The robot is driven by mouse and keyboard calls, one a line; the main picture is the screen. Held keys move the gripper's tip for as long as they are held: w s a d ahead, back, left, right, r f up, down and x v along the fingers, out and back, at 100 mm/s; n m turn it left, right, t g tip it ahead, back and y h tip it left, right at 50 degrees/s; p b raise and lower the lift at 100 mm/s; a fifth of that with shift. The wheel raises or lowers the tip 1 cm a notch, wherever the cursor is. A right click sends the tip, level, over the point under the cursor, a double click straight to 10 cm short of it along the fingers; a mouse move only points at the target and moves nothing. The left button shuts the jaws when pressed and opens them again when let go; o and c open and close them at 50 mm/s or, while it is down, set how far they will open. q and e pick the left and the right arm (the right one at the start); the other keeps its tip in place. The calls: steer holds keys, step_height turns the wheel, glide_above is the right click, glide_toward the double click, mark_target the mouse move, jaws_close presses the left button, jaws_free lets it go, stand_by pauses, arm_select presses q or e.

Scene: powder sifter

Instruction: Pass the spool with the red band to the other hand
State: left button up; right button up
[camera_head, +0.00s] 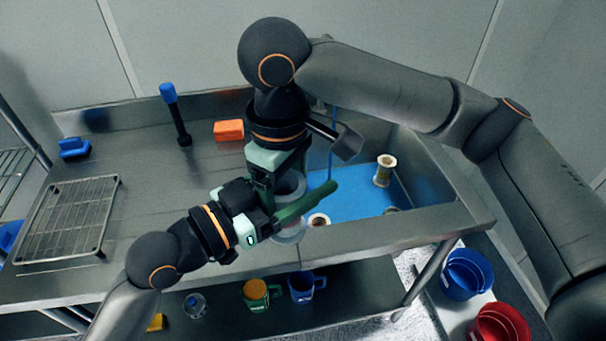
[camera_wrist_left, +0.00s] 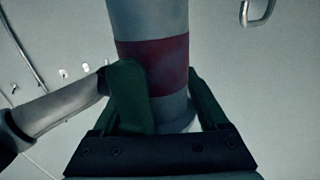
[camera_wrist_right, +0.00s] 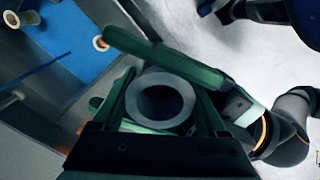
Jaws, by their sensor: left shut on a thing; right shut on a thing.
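The spool (camera_head: 291,184) is a grey hollow tube held upright above the front edge of the sink bench. Its dark red band (camera_wrist_left: 155,62) shows in the left wrist view; in the head view the grippers hide it. My right gripper (camera_head: 278,178) comes down from above and is also shut on the spool. The right wrist view looks onto the tube's open end (camera_wrist_right: 160,97) between the fingers.
A sink with a blue bottom (camera_head: 350,205) lies right of the grippers, with a tan spool (camera_head: 384,170) standing in it. An orange block (camera_head: 228,130), a blue-topped tool (camera_head: 176,112) and a wire rack (camera_head: 70,216) are on the bench. Mugs (camera_head: 303,287) stand below.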

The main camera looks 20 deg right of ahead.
arm_select(q)
steer(key=shift+s+d, duration=0.1)
steer(key=shift+s, duration=0.1)
steer(key=c, duration=0.8)
arm_select(e)
steer(key=shift+w, duration=0.1)
arm_select(q)
steer(key=shift+r, duration=0.1)
steer(key=shift+c, duration=0.4)
arm_select(e)
steer(key=o, duration=1.2)
steer(key=shift+c, duration=0.2)
steer(key=o, duration=0.4)
steer(key=shift+c, duration=0.2)
